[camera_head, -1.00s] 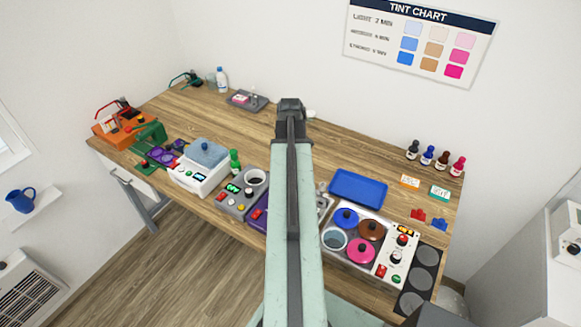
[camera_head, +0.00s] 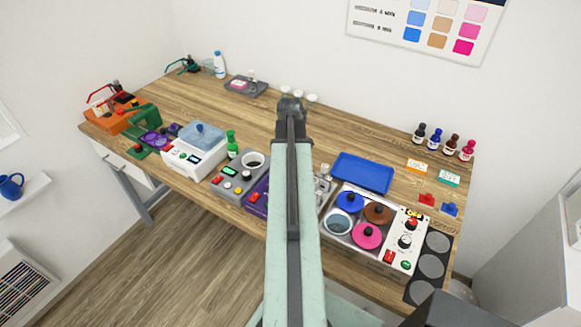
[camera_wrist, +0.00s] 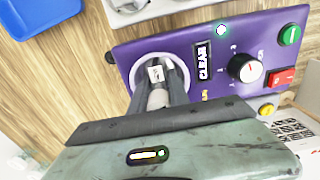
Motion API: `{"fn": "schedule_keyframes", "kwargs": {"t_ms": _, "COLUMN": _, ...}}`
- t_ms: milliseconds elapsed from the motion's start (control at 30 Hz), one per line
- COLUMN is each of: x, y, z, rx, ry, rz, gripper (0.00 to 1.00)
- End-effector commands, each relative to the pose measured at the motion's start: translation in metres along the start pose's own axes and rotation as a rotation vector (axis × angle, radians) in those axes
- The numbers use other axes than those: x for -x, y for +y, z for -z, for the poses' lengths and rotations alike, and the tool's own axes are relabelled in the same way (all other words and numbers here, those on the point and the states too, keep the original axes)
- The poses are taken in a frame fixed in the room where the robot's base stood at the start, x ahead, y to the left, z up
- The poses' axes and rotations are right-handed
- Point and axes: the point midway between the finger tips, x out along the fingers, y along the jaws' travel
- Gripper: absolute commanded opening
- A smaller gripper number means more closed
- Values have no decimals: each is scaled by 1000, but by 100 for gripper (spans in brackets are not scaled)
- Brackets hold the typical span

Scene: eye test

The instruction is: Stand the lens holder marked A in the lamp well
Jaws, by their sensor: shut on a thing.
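In the wrist view my gripper (camera_wrist: 160,82) is shut on a small pale piece with a white label (camera_wrist: 157,74), seen between the fingers. The label's mark is too small to read, so I cannot tell if it is lens holder A. The fingertips are at a round, white-rimmed opening (camera_wrist: 134,69) in a purple unit (camera_wrist: 180,50) marked CLEAN. I cannot tell how deep the piece sits. In the head view my arm covers the gripper and part of the purple unit (camera_head: 256,198). A grey unit (camera_head: 229,181) left of it has a white-rimmed round well (camera_head: 253,160). No lamp label is legible.
A white lidded unit (camera_head: 190,163) and green bottle (camera_head: 232,146) stand left of the grey unit. Right of my arm are a blue tray (camera_head: 363,173) and a unit with coloured lids (camera_head: 367,237).

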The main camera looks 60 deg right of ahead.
Motion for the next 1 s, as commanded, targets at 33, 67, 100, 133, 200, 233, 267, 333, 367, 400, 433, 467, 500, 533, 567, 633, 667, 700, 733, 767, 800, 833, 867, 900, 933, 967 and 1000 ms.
{"fn": "schedule_keyframes", "kwargs": {"t_ms": 33, "x": 1, "y": 0, "z": 0, "rx": 0, "ry": 0, "rz": 0, "gripper": 0}}
{"fn": "schedule_keyframes", "kwargs": {"t_ms": 67, "x": 1, "y": 0, "z": 0, "rx": 0, "ry": 0, "rz": 0, "gripper": 0}}
{"fn": "schedule_keyframes", "kwargs": {"t_ms": 100, "x": 1, "y": 0, "z": 0, "rx": 0, "ry": 0, "rz": 0, "gripper": 0}}
{"fn": "schedule_keyframes", "kwargs": {"t_ms": 133, "x": 1, "y": 0, "z": 0, "rx": 0, "ry": 0, "rz": 0, "gripper": 0}}
{"fn": "schedule_keyframes", "kwargs": {"t_ms": 200, "x": 1, "y": 0, "z": 0, "rx": -1, "ry": 0, "rz": 0, "gripper": 0}}
{"fn": "schedule_keyframes", "kwargs": {"t_ms": 233, "x": 1, "y": 0, "z": 0, "rx": -1, "ry": 0, "rz": 0, "gripper": 0}}
{"fn": "schedule_keyframes", "kwargs": {"t_ms": 267, "x": 1, "y": 0, "z": 0, "rx": -1, "ry": 0, "rz": 0, "gripper": 0}}
{"fn": "schedule_keyframes", "kwargs": {"t_ms": 333, "x": 1, "y": 0, "z": 0, "rx": -1, "ry": 0, "rz": 0, "gripper": 0}}
{"fn": "schedule_keyframes", "kwargs": {"t_ms": 367, "x": 1, "y": 0, "z": 0, "rx": -1, "ry": 0, "rz": 0, "gripper": 0}}
{"fn": "schedule_keyframes", "kwargs": {"t_ms": 400, "x": 1, "y": 0, "z": 0, "rx": -1, "ry": 0, "rz": 0, "gripper": 0}}
{"fn": "schedule_keyframes", "kwargs": {"t_ms": 433, "x": 0, "y": 0, "z": 0, "rx": -1, "ry": 0, "rz": 0, "gripper": 0}}
{"fn": "schedule_keyframes", "kwargs": {"t_ms": 467, "x": 0, "y": 0, "z": 0, "rx": -1, "ry": 0, "rz": 0, "gripper": 0}}
{"fn": "schedule_keyframes", "kwargs": {"t_ms": 500, "x": 0, "y": 0, "z": 0, "rx": -1, "ry": 0, "rz": 0, "gripper": 0}}
{"fn": "schedule_keyframes", "kwargs": {"t_ms": 533, "x": -1, "y": 0, "z": -1, "rx": -1, "ry": 0, "rz": 0, "gripper": 0}}
{"fn": "schedule_keyframes", "kwargs": {"t_ms": 567, "x": -1, "y": 0, "z": -1, "rx": -1, "ry": 0, "rz": 0, "gripper": 0}}
{"fn": "schedule_keyframes", "kwargs": {"t_ms": 633, "x": -2, "y": 0, "z": -1, "rx": -1, "ry": 0, "rz": 0, "gripper": 0}}
{"fn": "schedule_keyframes", "kwargs": {"t_ms": 667, "x": -2, "y": 0, "z": -1, "rx": -1, "ry": 0, "rz": 0, "gripper": 0}}
{"fn": "schedule_keyframes", "kwargs": {"t_ms": 700, "x": -3, "y": 0, "z": -1, "rx": -2, "ry": 0, "rz": 0, "gripper": 0}}
{"fn": "schedule_keyframes", "kwargs": {"t_ms": 733, "x": -3, "y": 1, "z": -1, "rx": -2, "ry": 0, "rz": 0, "gripper": 0}}
{"fn": "schedule_keyframes", "kwargs": {"t_ms": 767, "x": -4, "y": 1, "z": -1, "rx": -2, "ry": 0, "rz": 0, "gripper": 0}}
{"fn": "schedule_keyframes", "kwargs": {"t_ms": 800, "x": -4, "y": 1, "z": -1, "rx": -2, "ry": 0, "rz": 0, "gripper": 0}}
{"fn": "schedule_keyframes", "kwargs": {"t_ms": 833, "x": -4, "y": 1, "z": -1, "rx": -2, "ry": 0, "rz": 0, "gripper": 0}}
{"fn": "schedule_keyframes", "kwargs": {"t_ms": 867, "x": -5, "y": 1, "z": -1, "rx": -2, "ry": 0, "rz": 0, "gripper": 0}}
{"fn": "schedule_keyframes", "kwargs": {"t_ms": 900, "x": -5, "y": 1, "z": -1, "rx": -2, "ry": 0, "rz": 0, "gripper": 0}}
{"fn": "schedule_keyframes", "kwargs": {"t_ms": 933, "x": -6, "y": 1, "z": -1, "rx": -2, "ry": 0, "rz": 0, "gripper": 0}}
{"fn": "schedule_keyframes", "kwargs": {"t_ms": 967, "x": -6, "y": 1, "z": -1, "rx": -2, "ry": 0, "rz": 0, "gripper": 0}}
{"fn": "schedule_keyframes", "kwargs": {"t_ms": 1000, "x": -5, "y": 1, "z": -1, "rx": -2, "ry": 0, "rz": 0, "gripper": 33}}
